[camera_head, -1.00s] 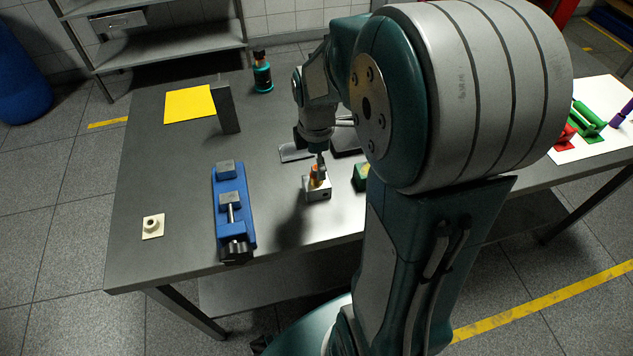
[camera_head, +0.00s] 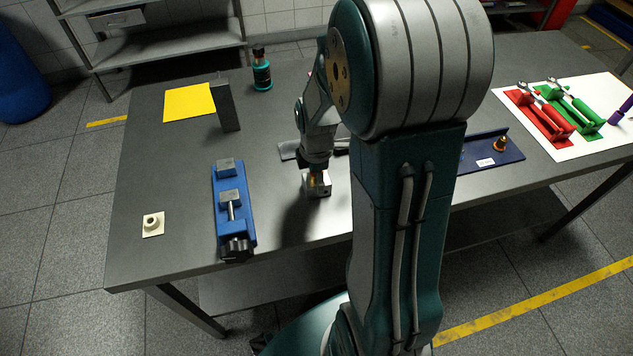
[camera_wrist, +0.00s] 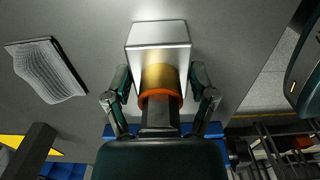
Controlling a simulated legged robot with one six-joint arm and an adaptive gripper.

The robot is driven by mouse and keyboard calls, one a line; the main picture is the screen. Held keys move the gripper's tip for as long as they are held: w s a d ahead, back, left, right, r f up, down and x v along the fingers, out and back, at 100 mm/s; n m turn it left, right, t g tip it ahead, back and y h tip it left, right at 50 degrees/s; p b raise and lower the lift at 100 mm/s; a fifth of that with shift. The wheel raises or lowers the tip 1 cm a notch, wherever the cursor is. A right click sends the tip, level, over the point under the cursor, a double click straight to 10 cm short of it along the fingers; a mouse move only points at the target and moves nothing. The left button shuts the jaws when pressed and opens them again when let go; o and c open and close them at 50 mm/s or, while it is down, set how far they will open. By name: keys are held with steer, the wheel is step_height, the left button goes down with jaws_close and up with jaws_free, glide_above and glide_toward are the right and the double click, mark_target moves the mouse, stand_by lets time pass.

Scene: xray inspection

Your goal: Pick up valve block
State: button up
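The valve block (camera_head: 319,189) is a silver metal cube standing on the grey table, near the middle of its front part. In the wrist view the valve block (camera_wrist: 158,35) shows a smooth face with a brass and orange round fitting (camera_wrist: 161,79) toward me. My gripper (camera_wrist: 160,78) is open, with one finger on each side of the fitting and a visible gap on both sides. In the head view my gripper (camera_head: 316,174) is right over the block and hides most of the fitting.
A blue vise (camera_head: 233,210) stands left of the block, with a small cream flanged part (camera_head: 152,224) beyond it. A grey upright plate (camera_head: 226,108), yellow sheet (camera_head: 189,104) and teal bottle (camera_head: 262,72) are behind. A dark blue tray (camera_head: 485,161) lies right, partly hidden by my arm.

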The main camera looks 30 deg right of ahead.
steer(key=shift+c, duration=1.3)
